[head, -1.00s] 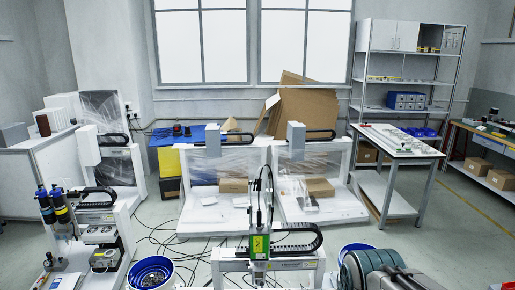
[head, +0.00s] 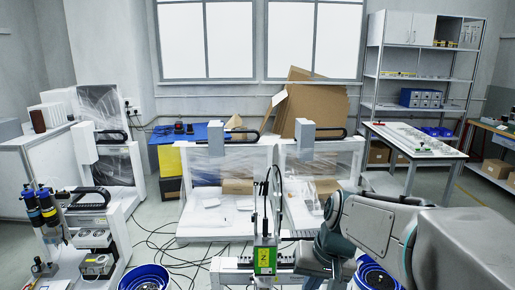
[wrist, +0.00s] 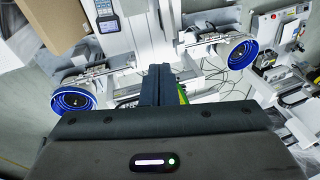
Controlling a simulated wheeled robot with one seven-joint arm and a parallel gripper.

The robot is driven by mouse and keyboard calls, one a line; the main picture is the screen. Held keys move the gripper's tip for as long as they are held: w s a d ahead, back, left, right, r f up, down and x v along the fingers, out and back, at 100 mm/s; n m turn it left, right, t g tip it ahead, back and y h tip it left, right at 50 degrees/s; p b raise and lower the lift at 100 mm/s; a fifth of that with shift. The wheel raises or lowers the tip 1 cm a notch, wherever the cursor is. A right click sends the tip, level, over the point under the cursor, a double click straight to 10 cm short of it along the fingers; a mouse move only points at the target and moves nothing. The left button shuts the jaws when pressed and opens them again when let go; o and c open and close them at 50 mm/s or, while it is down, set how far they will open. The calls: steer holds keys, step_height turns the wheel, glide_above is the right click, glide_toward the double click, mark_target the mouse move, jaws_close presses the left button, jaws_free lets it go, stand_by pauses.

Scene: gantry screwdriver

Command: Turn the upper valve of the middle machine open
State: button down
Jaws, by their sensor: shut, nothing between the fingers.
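A white gantry machine (head: 230,268) with a green unit (head: 265,258) marked Z stands at the bottom centre of the head view, between other machines. Black hoses rise from the green unit. I cannot make out the upper valve or its position in either view. My gripper (wrist: 158,72) shows in the wrist view as two dark fingers pressed together, with nothing between them. A sliver of green (wrist: 183,96) shows just right of the fingers, partly hidden by my gripper body. In the head view my arm reaches in from the right and covers the machine's right side.
A gantry machine with two dispensers (head: 42,212) stands at left. A blue bowl feeder (head: 145,277) sits beside it; two blue bowls (wrist: 73,97) (wrist: 242,53) flank my fingers in the wrist view. Cables (head: 170,245) lie on the floor. A white table (head: 410,138) stands at right.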

steer(key=w+a+f+y+b, duration=0.35)
steer(key=w+f+b, duration=0.45)
steer(key=w+f, duration=0.45)
steer(key=m+t+y+b, duration=0.6)
steer(key=y+b, duration=0.4)
steer(key=b, duration=0.7)
glide_toward(279, 254)
steer(key=w+f+n, duration=0.1)
steer(key=w+f, duration=0.1)
steer(key=a+t, duration=0.1)
steer(key=a, duration=0.5)
steer(key=shift+s, duration=0.25)
steer(key=shift+w+a+r, duration=0.1)
steer(key=shift+w+r, duration=0.05)
steer(key=shift+w, duration=0.05)
steer(key=shift+r+b, duration=0.8)
steer(key=shift+b, duration=0.45)
steer(key=shift+s, duration=0.1)
